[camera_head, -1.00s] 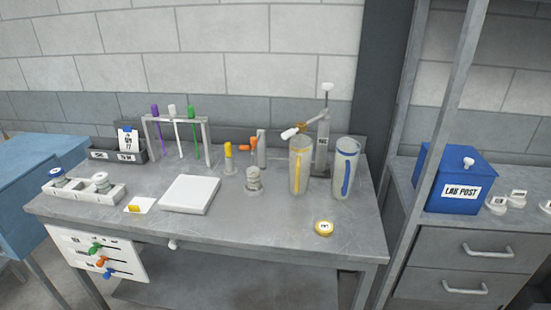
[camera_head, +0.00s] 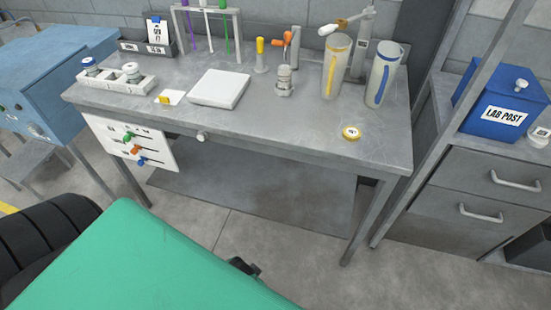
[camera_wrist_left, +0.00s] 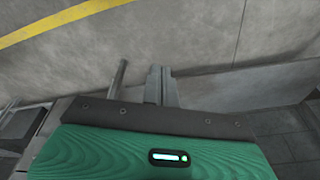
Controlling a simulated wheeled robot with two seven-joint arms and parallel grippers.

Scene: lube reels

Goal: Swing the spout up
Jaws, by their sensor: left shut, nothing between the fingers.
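The spout (camera_head: 328,30) is a thin arm with a white tip and a tan joint, reaching left from a grey dispenser post (camera_head: 358,58) at the back right of the bench. The spout's top is close to the upper picture edge. Two clear cylinders, one with a yellow mark (camera_head: 335,68) and one with a blue mark (camera_head: 384,75), stand in front of the post. In the left wrist view my left gripper (camera_wrist_left: 161,86) is shut and empty over bare floor, away from the spout. My right gripper is in neither view.
A shelf upright (camera_head: 445,125) and a blue post box (camera_head: 497,97) are on the right.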

